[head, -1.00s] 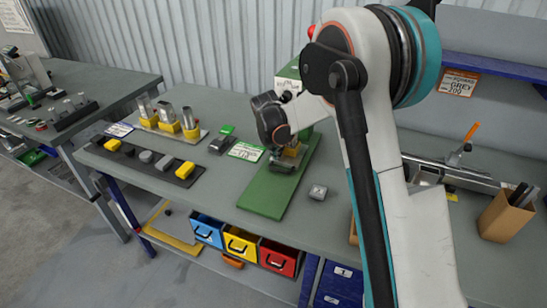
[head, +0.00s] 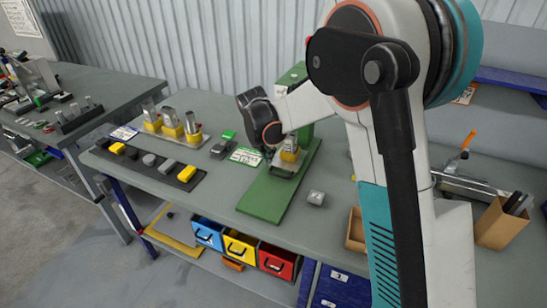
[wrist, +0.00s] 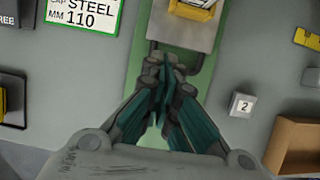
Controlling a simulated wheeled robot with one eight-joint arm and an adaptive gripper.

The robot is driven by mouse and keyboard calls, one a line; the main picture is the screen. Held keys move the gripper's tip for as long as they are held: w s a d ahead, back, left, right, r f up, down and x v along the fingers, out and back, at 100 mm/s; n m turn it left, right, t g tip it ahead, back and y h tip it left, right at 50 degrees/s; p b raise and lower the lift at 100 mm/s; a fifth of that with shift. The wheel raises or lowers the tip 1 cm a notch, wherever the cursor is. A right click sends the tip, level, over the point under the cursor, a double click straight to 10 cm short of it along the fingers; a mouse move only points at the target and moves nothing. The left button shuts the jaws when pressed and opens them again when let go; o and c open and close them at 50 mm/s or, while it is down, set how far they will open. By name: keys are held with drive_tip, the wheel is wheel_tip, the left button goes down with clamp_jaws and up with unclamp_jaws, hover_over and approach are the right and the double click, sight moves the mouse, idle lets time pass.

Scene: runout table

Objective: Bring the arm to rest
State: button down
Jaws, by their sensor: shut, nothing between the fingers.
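My arm reaches over the grey runout table (head: 345,215), its elbow large at the upper right of the head view. In the head view my wrist hangs over the green plate (head: 268,198), and the fingers are mostly hidden. In the wrist view my gripper (wrist: 163,72) is shut and empty, above the green plate (wrist: 195,68). Its fingertips appear just beside the dark handle of a metal sled (wrist: 187,32); I cannot tell whether they touch. The sled carries a yellow-based piece (head: 289,152).
A black strip (head: 140,168) with yellow and grey blocks and several yellow-based cylinders (head: 171,123) stand left. A small block marked 2 (wrist: 242,105) and a brown box (wrist: 293,143) lie right. A pen holder (head: 503,222) stands further right. Coloured bins (head: 240,244) hang below.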

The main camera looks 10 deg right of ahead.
drive_tip(key=s+d+r+m+t+y, duration=0.1)
drive_tip(key=s+d+r+m, duration=0.1)
drive_tip(key=s+r+m, duration=0.6)
drive_tip(key=s+d+r+m, duration=0.2)
drive_tip(key=s+r+m, duration=0.4)
drive_tip(key=s, duration=0.4)
drive_tip(key=s+d+f+m+t+y, duration=0.1)
drive_tip(key=s+m+t, duration=0.1)
drive_tip(key=s+m, duration=1.2)
drive_tip(key=s, duration=0.3)
drive_tip(key=shift+s+f+m+t+y+b, duration=0.2)
drive_tip(key=shift+s+m+t+y+b, duration=0.1)
drive_tip(key=shift+m+b, duration=0.1)
